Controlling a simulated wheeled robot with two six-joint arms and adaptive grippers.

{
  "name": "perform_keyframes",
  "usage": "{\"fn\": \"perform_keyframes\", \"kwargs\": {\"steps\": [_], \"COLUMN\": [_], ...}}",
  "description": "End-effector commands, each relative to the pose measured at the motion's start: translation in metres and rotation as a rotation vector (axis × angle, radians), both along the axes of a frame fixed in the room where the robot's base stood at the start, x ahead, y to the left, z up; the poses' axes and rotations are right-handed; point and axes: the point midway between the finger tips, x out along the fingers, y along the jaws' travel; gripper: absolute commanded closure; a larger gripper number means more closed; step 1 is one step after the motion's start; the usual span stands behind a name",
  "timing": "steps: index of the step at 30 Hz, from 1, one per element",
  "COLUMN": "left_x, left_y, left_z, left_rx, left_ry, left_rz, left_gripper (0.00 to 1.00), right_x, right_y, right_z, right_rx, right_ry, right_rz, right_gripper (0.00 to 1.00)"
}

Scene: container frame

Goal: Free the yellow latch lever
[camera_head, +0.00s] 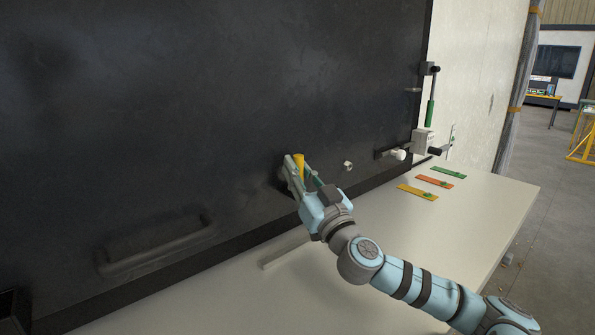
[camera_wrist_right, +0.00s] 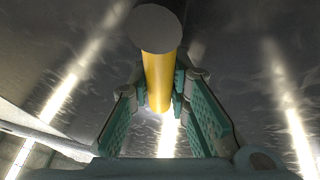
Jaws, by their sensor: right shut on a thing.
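The yellow latch lever (camera_head: 299,162) stands out from the dark panel (camera_head: 200,100) near the middle of the head view. In the right wrist view the lever (camera_wrist_right: 158,70) is a yellow cylinder with a grey round end cap. My right gripper (camera_head: 296,176) is at the lever, its fingers on either side of it. In the right wrist view the green-padded fingers (camera_wrist_right: 160,92) are closed against the lever's sides. The lever's base is partly hidden by the fingers. My left gripper is not in view.
A dark handle bar (camera_head: 155,248) sits on the panel at lower left. A small white knob (camera_head: 348,165) and a white-ended bolt (camera_head: 398,154) are to the right. Yellow (camera_head: 417,192), orange (camera_head: 434,182) and green (camera_head: 449,172) tags lie on the pale table (camera_head: 490,205).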

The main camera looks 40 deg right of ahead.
Motion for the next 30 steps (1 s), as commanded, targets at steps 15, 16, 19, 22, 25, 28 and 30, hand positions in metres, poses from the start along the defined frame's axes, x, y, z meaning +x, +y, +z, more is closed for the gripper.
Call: {"fn": "perform_keyframes", "kwargs": {"steps": [15, 16, 19, 22, 25, 28, 30], "left_x": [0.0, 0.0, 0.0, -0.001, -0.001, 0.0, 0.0], "left_y": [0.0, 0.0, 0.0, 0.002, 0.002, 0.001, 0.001], "left_z": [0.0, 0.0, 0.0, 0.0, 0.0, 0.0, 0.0], "left_rx": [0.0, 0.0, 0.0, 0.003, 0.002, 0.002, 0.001], "left_ry": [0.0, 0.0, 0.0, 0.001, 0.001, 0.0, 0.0], "left_rz": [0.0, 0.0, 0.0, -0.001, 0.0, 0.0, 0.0], "left_gripper": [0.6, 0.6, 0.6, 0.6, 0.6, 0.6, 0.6], "right_x": [0.0, 0.0, 0.0, 0.0, 0.0, 0.0, -0.001], "right_y": [-0.001, -0.001, -0.001, -0.001, -0.001, -0.001, -0.001], "right_z": [0.0, 0.0, 0.0, 0.001, 0.013, 0.036, 0.056], "right_rx": [0.004, 0.004, 0.003, 0.003, 0.002, 0.001, 0.002], "right_ry": [0.0, 0.0, 0.0, -0.001, -0.004, -0.006, -0.008], "right_rz": [-0.001, -0.001, -0.001, -0.001, -0.001, -0.001, 0.0], "right_gripper": [0.62, 0.62, 0.62, 0.62, 0.62, 0.62, 0.62]}}
